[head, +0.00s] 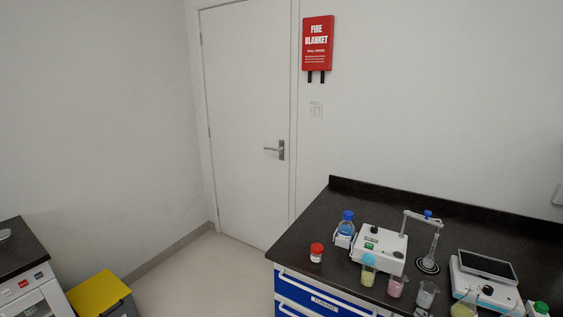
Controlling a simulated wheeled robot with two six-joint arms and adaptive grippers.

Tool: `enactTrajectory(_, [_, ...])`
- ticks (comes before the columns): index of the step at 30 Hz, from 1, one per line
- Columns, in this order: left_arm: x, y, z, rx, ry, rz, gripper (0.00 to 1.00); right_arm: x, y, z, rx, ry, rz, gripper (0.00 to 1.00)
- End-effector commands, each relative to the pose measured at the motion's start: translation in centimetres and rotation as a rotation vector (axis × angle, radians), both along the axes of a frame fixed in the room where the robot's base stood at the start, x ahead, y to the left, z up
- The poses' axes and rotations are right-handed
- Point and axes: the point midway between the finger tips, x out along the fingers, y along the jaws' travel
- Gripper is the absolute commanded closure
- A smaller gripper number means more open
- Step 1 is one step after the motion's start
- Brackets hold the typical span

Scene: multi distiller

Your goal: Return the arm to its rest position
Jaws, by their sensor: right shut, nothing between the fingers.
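Neither arm shows clearly in the head view. A small grey piece at the bottom edge, in front of the glassware, seems to be the tip of my right gripper (421,312); it is shut and holds nothing. Most of it is cut off by the frame edge. My left gripper is not in view.
The dark bench (336,197) at right holds a red-capped jar (316,253), a blue-capped bottle (347,226), a white stirrer device (378,248), several beakers and a balance (487,265). A yellow-lidded bin (98,293) stands at lower left. The floor (190,270) between is clear.

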Motion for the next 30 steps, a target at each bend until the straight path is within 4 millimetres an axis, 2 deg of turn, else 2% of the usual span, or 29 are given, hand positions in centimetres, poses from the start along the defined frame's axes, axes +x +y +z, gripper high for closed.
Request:
enactTrajectory(3, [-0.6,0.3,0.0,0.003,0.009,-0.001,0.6,-2.9,4.2,-3.4,0.154,0.169,-0.172,1.0])
enactTrajectory(6, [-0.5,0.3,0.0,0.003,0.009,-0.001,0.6,-6.3,7.3,-5.2,0.274,0.332,-0.333,1.0])
enactTrajectory(12, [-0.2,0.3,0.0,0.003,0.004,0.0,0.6,-12.1,11.1,-5.9,0.426,0.559,-0.555,1.0])
enactTrajectory(25, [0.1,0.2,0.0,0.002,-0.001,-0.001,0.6,-22.3,15.9,-3.7,0.628,0.895,-0.866,1.0])
enactTrajectory(30, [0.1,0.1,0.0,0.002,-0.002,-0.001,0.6,-21.1,15.2,-9.1,0.613,0.91,-0.877,1.0])
